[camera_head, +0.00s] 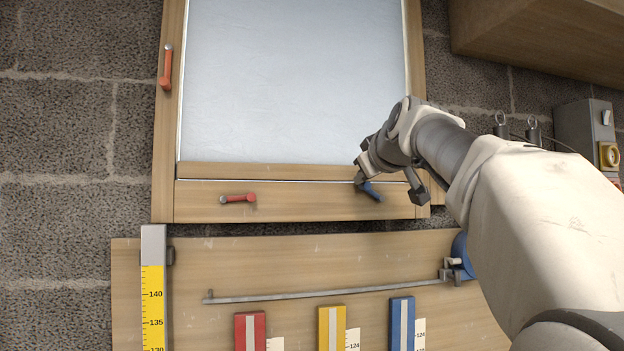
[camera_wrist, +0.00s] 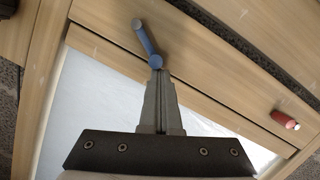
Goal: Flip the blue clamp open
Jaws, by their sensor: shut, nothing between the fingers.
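The blue clamp (camera_head: 371,191) is a short lever on the lower wooden rail of the framed pane, near its right end. It slants down and to the right in the head view. In the wrist view the blue clamp (camera_wrist: 146,41) runs up and left from just beyond my fingertips. My gripper (camera_head: 360,179) is at the clamp's upper left end. Its fingers are together and empty, and the tips (camera_wrist: 157,72) overlap or sit right beside that end. I cannot tell whether they touch it.
A red clamp (camera_head: 238,198) lies level on the same rail, and another red clamp (camera_head: 166,68) hangs on the left upright. Below is a board with a grey rod (camera_head: 330,294) and red, yellow and blue blocks. A grey box (camera_head: 588,130) is at right.

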